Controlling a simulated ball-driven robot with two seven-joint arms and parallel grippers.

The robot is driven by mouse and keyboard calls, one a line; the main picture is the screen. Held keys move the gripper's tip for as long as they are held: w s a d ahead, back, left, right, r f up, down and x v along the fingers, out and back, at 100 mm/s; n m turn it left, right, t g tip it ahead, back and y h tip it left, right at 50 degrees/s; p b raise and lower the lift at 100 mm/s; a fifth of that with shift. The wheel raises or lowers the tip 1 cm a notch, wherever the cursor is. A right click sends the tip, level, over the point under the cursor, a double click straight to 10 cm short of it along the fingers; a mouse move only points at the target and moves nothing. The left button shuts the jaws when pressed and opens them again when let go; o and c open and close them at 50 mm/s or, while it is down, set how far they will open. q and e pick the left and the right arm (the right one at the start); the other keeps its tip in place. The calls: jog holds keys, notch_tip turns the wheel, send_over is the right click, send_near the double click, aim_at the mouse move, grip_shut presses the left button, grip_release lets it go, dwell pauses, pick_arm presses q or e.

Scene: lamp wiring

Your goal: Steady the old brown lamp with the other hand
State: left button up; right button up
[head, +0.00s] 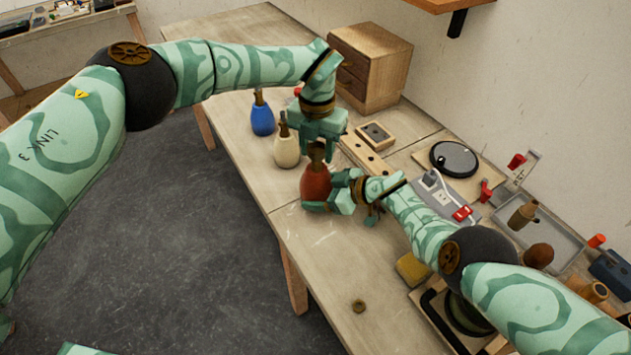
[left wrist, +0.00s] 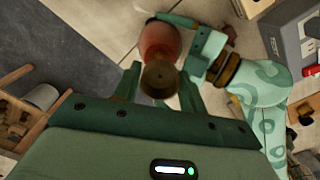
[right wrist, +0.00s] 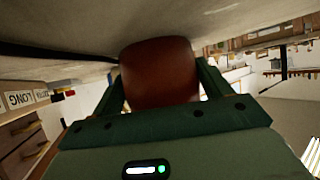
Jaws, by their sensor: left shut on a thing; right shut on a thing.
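The old brown lamp (head: 315,183) stands upright near the table's left edge, with a rounded red-brown body and a darker brown socket on top. My left gripper (head: 317,150) comes from above and is shut on the socket (left wrist: 160,78), which shows between its fingers in the left wrist view. My right gripper (head: 328,193) comes from the right, low down, and is shut around the body. The body fills the space between its fingers in the right wrist view (right wrist: 160,72). The fingers hide part of the neck and lower body.
A cream lamp (head: 287,152) and a blue lamp (head: 262,119) stand behind on the left. A wooden drawer box (head: 370,70) stands at the back. A grey tray (head: 570,247) and a yellow sponge-like block (head: 412,268) lie right. The table's front left is mostly clear.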

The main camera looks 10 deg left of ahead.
aim_at(317, 153)
pick_arm(q)
jog(key=n, duration=0.4)
jog(key=shift+n, duration=0.3)
jog(key=n, duration=0.9)
jog(key=shift+r, duration=0.1)
jog(key=shift+r, duration=0.55)
jog(key=shift+r, duration=2)
pick_arm(e)
jog(key=o, duration=1.1)
